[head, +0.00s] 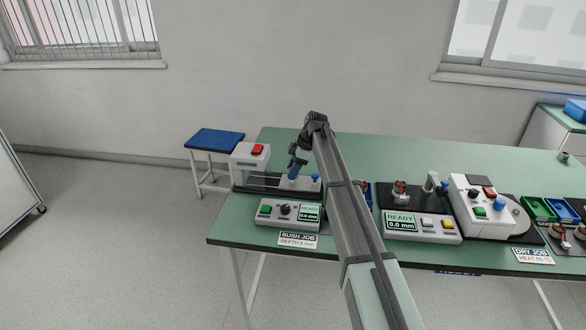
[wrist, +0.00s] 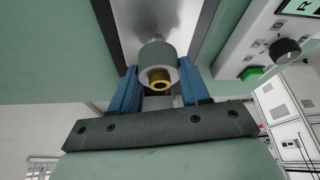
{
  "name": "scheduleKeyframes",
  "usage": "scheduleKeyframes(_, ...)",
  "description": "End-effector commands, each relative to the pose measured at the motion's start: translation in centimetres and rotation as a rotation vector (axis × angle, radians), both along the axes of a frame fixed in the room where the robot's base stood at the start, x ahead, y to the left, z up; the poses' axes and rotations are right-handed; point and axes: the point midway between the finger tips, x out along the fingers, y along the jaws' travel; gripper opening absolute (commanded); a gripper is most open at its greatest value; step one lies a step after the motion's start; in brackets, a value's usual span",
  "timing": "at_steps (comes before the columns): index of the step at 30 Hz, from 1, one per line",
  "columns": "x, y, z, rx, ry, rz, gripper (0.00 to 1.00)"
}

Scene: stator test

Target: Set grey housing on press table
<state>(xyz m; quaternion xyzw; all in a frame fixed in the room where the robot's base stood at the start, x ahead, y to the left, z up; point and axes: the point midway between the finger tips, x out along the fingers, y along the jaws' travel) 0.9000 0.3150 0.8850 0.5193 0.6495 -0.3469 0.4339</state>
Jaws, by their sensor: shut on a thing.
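My gripper (wrist: 158,82) has blue fingers shut on the grey housing (wrist: 155,52), a short cylinder with a brass-coloured bush (wrist: 160,84) in its near end. In the wrist view, a pale metal surface with a dark shadow lies beyond the housing; I cannot tell whether they touch. I cannot make out the housing there, nor tell which part is the press table.
A control box (head: 290,213) reading READY stands in front of the press; its green button (wrist: 251,73) shows in the wrist view. A "BUSH JOB" sign (head: 297,240) is at the front edge. Other stations (head: 487,206) and trays (head: 537,209) stand to the right.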

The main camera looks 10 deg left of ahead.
Motion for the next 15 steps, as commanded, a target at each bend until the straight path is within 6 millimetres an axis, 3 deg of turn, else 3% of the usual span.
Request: scheduleKeyframes(15, 0.0, 0.0, -1.2, 0.000, 0.000, 0.000, 0.14)
